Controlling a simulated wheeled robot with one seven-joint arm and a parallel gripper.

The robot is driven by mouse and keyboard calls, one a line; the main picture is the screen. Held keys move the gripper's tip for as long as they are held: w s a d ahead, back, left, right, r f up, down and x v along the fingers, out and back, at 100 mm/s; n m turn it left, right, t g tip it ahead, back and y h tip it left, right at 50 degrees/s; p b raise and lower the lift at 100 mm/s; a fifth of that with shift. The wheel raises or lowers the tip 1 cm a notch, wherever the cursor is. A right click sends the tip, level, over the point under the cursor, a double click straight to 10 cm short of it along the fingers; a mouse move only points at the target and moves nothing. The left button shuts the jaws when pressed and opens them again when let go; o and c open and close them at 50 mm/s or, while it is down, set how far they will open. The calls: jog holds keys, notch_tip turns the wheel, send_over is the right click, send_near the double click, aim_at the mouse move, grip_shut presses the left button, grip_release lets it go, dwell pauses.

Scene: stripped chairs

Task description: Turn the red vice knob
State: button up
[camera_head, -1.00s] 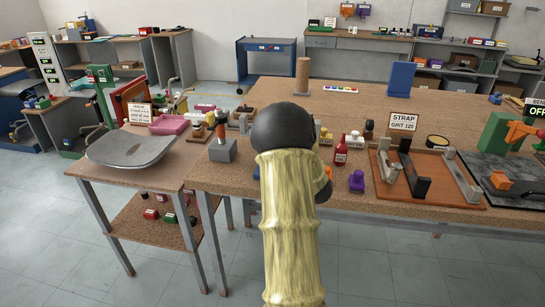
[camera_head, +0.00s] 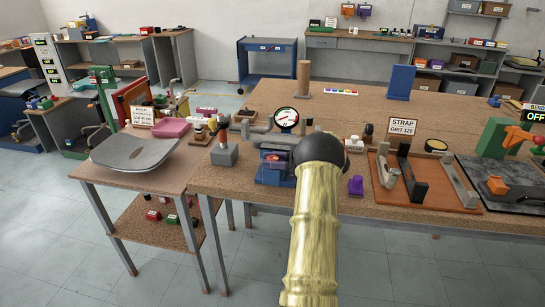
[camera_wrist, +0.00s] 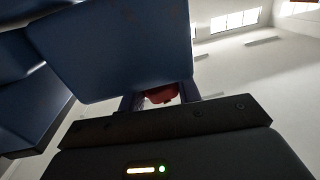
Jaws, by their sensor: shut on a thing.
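A red knob (camera_wrist: 160,95) shows in the wrist view, small and partly hidden by my gripper's dark body. My gripper (camera_wrist: 158,101) has a finger on either side of it and is shut on it. A large blue block (camera_wrist: 125,50), which looks like the vice's body, fills the upper part of the wrist view. In the head view the blue vice (camera_head: 272,172) stands at the front edge of the bench, just left of my arm. My arm hides my gripper and the knob there.
A round dial gauge (camera_head: 286,118) stands behind the vice. A purple piece (camera_head: 356,185) and an orange-brown tray (camera_head: 440,194) lie to the right. A grey pan (camera_head: 132,153) sits on the side table.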

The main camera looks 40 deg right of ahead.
jog(key=shift+d+r+n+g+y, duration=0.2)
jog(key=shift+r+n+g+y, duration=0.1)
jog(key=shift+n+g+y, duration=0.25)
jog(key=o, duration=0.6)
jog(key=shift+w, duration=0.1)
jog(key=o, duration=0.4)
jog(key=shift+w+d+f, duration=0.1)
jog(key=shift+d+f, duration=0.1)
jog(key=shift+a, duration=0.15)
jog(key=shift+s+d+f, duration=0.1)
jog(key=shift+s+d, duration=0.15)
jog(key=v, duration=1.1)
jog(key=shift+s+d+b, duration=0.1)
jog(key=shift+s+b, duration=0.1)
jog(key=shift+b, duration=0.1)
